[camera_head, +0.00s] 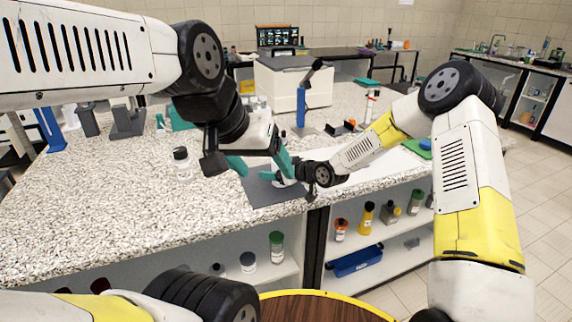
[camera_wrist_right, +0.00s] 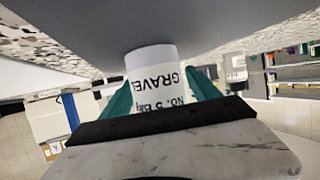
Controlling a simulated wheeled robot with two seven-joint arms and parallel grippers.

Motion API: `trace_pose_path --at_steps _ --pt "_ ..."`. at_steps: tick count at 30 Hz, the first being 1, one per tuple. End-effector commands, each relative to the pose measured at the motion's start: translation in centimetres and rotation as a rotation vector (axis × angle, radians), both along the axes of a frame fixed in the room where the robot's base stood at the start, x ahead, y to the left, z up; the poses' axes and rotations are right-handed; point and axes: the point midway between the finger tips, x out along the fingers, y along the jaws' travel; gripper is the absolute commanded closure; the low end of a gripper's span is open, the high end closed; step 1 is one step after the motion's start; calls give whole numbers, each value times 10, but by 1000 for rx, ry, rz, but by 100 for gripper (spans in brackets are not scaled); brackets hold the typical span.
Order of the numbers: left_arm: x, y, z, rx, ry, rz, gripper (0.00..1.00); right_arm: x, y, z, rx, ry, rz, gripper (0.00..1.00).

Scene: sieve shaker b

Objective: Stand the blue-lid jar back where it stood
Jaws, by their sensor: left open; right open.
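A white jar labelled gravel (camera_wrist_right: 152,72) shows upside down in the right wrist view, its base at the dark grey mat (camera_wrist_right: 160,22). Its lid is hidden, so I cannot tell the lid's colour. My right gripper (camera_wrist_right: 162,92) is open, with its teal fingers on either side of this jar. In the head view the dark mat (camera_head: 262,193) lies at the counter's front edge, and my right gripper (camera_head: 287,176) is low over it. My left gripper (camera_head: 261,166) is open just left of it, above the mat. I see no blue lid clearly.
A clear jar with a black lid (camera_head: 182,163) stands on the speckled counter (camera_head: 120,205) left of the mat. Shelves below hold several jars and a blue tray (camera_head: 355,261). A white box-shaped machine (camera_head: 285,92) stands behind. The counter's left part is mostly clear.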

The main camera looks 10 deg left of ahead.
Motion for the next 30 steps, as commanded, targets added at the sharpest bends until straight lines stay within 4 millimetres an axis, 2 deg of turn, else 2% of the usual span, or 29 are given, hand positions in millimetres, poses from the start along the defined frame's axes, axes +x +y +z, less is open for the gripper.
trace_pose_path --at_steps 5,16,22,28,30 --pt "0 0 0 0 0 0 25 -11 -19 9 -1 0 -3 29" --pt "0 0 0 0 0 0 25 -50 -77 39 -1 -1 -3 29" --pt "0 0 0 0 0 0 25 -60 -91 46 1 -1 0 29" --pt "0 0 0 0 0 0 25 -61 -95 49 -14 1 -5 29" --pt "0 0 0 0 0 0 25 -61 -103 52 -51 5 -20 29"
